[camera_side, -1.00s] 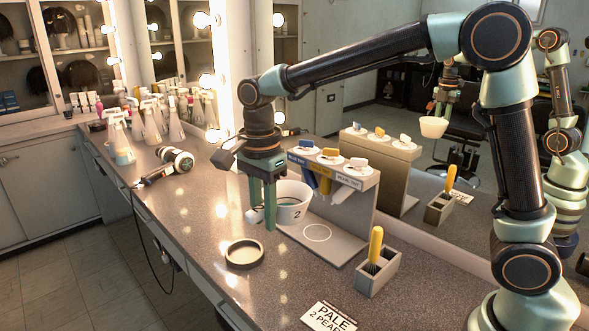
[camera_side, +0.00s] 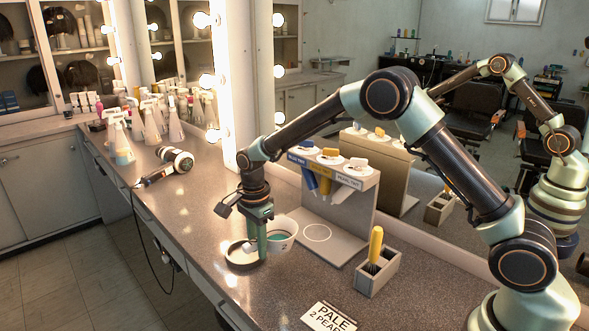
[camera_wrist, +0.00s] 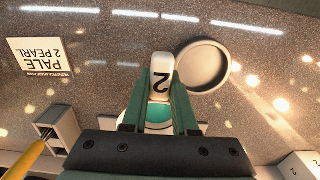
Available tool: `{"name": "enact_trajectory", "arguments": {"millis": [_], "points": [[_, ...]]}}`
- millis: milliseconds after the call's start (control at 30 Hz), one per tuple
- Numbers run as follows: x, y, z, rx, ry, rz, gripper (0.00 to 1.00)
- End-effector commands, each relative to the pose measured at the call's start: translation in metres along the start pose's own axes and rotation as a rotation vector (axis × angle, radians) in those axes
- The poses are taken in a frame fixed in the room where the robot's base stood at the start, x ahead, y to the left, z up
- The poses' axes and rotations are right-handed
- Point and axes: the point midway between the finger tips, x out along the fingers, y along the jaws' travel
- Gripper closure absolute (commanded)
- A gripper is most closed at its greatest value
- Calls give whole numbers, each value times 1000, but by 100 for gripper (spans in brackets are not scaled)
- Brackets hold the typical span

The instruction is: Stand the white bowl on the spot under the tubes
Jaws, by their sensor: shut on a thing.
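The white bowl (camera_side: 285,243) carries a "2" and has teal contents. My gripper (camera_side: 259,252) is shut on its white handle. In the wrist view, the handle (camera_wrist: 160,66) with a "2" lies between my fingers (camera_wrist: 160,88), and the fingers partly hide the bowl's teal inside (camera_wrist: 158,114). The bowl is beside the round shallow dish (camera_side: 240,262); I cannot tell whether it touches the counter. The spot, a white ring (camera_side: 317,232), is bare on the stand's base, right of the bowl. Blue (camera_side: 308,179), yellow (camera_side: 324,184) and white (camera_side: 344,189) tubes hang above it.
A grey holder (camera_side: 377,273) with a yellow-handled brush (camera_side: 375,246) stands right of the stand (camera_side: 353,222). A card (camera_side: 329,318) reading "PALE 2 PEARL" lies in front. A hair dryer (camera_side: 170,165) and several bottles (camera_side: 152,122) are farther back. The mirror is behind the stand.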

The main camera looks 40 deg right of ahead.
Motion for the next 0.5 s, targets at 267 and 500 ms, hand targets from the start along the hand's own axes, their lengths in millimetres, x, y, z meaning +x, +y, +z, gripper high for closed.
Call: {"name": "enact_trajectory", "arguments": {"millis": [267, 500], "points": [[-1, 0, -71, 6, 0, 0, 100], [-1, 0, -119, 3, 0, -1, 100]]}}
